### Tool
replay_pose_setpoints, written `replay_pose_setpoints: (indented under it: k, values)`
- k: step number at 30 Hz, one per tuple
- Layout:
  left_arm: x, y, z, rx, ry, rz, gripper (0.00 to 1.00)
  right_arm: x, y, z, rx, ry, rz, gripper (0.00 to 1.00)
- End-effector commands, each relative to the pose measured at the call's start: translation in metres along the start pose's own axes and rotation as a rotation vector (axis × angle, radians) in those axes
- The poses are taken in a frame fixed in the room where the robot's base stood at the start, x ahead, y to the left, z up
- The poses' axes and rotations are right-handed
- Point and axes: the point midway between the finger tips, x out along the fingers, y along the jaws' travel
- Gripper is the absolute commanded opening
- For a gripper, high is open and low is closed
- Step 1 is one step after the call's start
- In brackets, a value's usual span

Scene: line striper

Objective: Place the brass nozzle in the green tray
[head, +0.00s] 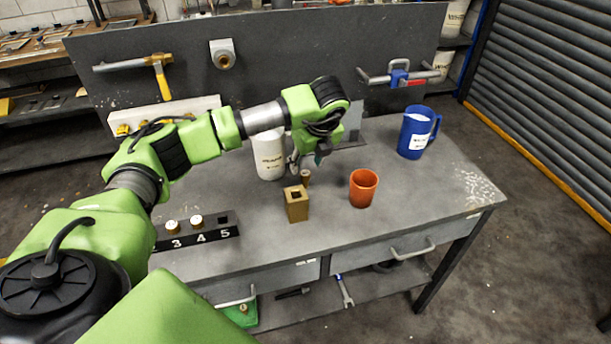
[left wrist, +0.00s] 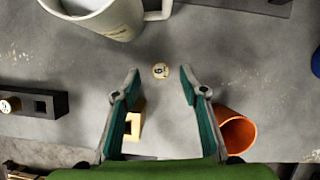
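The brass nozzle (head: 305,177), a small upright piece, stands on the grey bench behind a square brass block. In the left wrist view its round pale top (left wrist: 160,71) bears a dark numeral. My left gripper (head: 308,159) is above it, pointing down. In the left wrist view its two fingers (left wrist: 160,84) are spread wide, with the nozzle's top showing between their tips and nothing held. The green tray (head: 237,315) lies low under the bench, partly hidden, with a small brass-coloured thing in it. My right gripper is in neither view.
The brass block (head: 297,207) and an orange cup (head: 362,190) stand close by. A white container (head: 268,158) is behind, a blue jug (head: 415,139) at right. A black numbered rack (head: 210,233) holds two pale-topped pieces.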

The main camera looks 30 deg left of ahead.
Motion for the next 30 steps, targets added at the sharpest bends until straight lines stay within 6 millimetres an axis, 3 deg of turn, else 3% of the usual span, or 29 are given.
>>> replay_pose_setpoints:
  k: [5,13,22,23,27,30]
  values:
    - [0.011,0.0,-0.001,0.002,0.001,0.002,0.4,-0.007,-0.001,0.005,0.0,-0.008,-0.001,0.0]
    - [0.049,0.001,-0.006,0.001,0.0,0.003,0.4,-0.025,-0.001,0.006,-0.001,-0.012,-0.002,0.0]
    - [0.057,0.0,-0.007,0.002,-0.001,-0.001,0.4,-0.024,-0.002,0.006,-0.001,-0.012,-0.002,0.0]
    - [0.057,0.0,-0.007,0.002,-0.001,-0.001,0.37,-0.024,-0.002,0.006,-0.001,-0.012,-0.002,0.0]
    - [0.057,0.0,-0.007,0.002,-0.001,-0.001,0.01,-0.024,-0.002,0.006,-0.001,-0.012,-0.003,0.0]
    - [0.057,0.0,-0.007,0.002,-0.001,-0.001,0.0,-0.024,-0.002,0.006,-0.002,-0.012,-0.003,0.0]
